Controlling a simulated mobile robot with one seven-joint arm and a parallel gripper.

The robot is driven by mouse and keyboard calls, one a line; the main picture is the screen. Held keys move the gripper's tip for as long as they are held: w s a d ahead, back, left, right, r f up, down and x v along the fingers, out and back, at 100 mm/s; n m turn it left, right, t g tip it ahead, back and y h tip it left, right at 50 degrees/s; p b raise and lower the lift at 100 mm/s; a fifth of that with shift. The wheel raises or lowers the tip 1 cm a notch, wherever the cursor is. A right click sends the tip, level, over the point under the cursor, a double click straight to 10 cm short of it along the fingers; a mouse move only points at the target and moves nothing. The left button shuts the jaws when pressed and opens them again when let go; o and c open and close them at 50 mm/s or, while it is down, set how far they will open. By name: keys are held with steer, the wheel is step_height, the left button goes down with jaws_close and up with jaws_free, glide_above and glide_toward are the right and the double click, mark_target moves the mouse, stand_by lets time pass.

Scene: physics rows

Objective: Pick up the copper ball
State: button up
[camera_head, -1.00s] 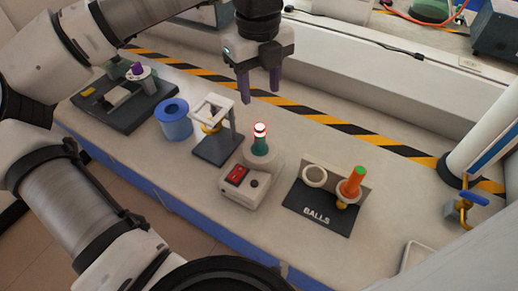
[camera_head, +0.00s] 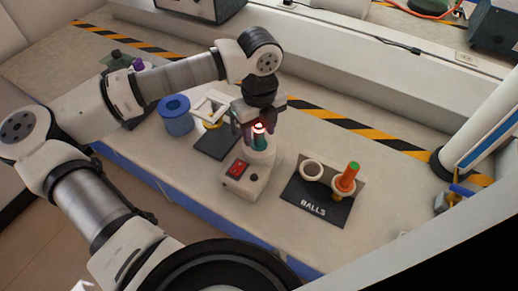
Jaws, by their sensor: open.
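No ball stands out clearly as copper. A small gold-coloured round thing (camera_head: 211,124) shows under the white-topped frame stand (camera_head: 211,106), and a yellowish one (camera_head: 338,196) shows low beneath the orange piece on the BALLS stand (camera_head: 316,206); I cannot tell whether either is the copper ball. The left ring (camera_head: 312,171) of that stand looks empty. My gripper (camera_head: 257,131) points down over the grey device with a teal post and red-lit tip (camera_head: 259,131). Its fingers are open, around or just behind the tip; contact cannot be told.
The orange piece with a green top (camera_head: 348,176) stands upright at the right ring. A blue cylinder (camera_head: 176,115) stands left of the frame stand. The device has a red switch (camera_head: 238,168). A white post (camera_head: 483,119) rises at the right. Bench between the BALLS stand and post is clear.

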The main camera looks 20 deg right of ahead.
steer(key=shift+f, duration=0.55)
steer(key=c, duration=1)
step_height(320, 180, up, 22)
steer(key=shift+r+b, duration=0.1)
steer(key=shift+b, duration=0.85)
steer(key=shift+w, duration=0.1)
